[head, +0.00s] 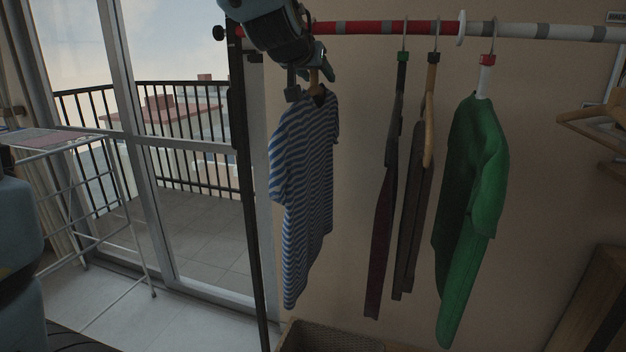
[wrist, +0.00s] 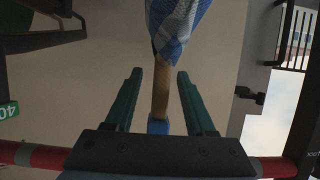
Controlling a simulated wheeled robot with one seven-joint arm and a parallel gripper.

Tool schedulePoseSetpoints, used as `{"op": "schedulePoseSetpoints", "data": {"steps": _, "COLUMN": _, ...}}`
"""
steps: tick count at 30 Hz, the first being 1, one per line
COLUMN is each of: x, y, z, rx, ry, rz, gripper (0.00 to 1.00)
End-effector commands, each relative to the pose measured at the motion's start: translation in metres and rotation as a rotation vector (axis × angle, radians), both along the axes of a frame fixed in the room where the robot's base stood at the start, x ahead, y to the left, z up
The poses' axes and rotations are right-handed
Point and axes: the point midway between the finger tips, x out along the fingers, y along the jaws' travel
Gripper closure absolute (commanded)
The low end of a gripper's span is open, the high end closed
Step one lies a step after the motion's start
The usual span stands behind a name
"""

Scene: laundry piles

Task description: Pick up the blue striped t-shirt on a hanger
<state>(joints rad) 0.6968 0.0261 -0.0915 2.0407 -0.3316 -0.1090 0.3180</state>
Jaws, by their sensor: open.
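The blue striped t-shirt (head: 303,185) hangs on a wooden hanger at the left end of the red and white rail. In the wrist view its striped cloth (wrist: 178,28) shows at the top. The wooden hanger (wrist: 161,92) lies between the two fingers of my gripper (wrist: 160,80), with a gap on each side. A blue piece (wrist: 158,127) sits at the hanger's end near my gripper's palm. My gripper is open and also shows at the shirt's top in the head view (head: 310,75). The hanger's hook is hidden behind my gripper.
The rail (head: 375,28) runs to the right, with dark garments (head: 388,190) and a green shirt (head: 468,185) hanging from it. A black post (head: 245,180) stands left of the shirt. A wicker basket (head: 325,338) is below. A drying rack (head: 75,150) stands left.

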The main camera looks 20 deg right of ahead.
Motion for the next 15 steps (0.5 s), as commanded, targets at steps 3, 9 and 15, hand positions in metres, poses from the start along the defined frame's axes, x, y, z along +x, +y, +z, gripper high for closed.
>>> {"op": "schedulePoseSetpoints", "data": {"steps": 3, "x": 0.0014, "y": -0.0013, "z": -0.001, "rx": 0.0, "ry": 0.0, "rz": 0.0, "gripper": 0.45}}
{"op": "schedulePoseSetpoints", "data": {"steps": 9, "x": 0.0012, "y": -0.001, "z": -0.0007, "rx": -0.001, "ry": 0.001, "rz": 0.0, "gripper": 0.53}}
{"op": "schedulePoseSetpoints", "data": {"steps": 15, "x": 0.0011, "y": -0.0009, "z": -0.0006, "rx": -0.001, "ry": 0.001, "rz": 0.0, "gripper": 0.75}}
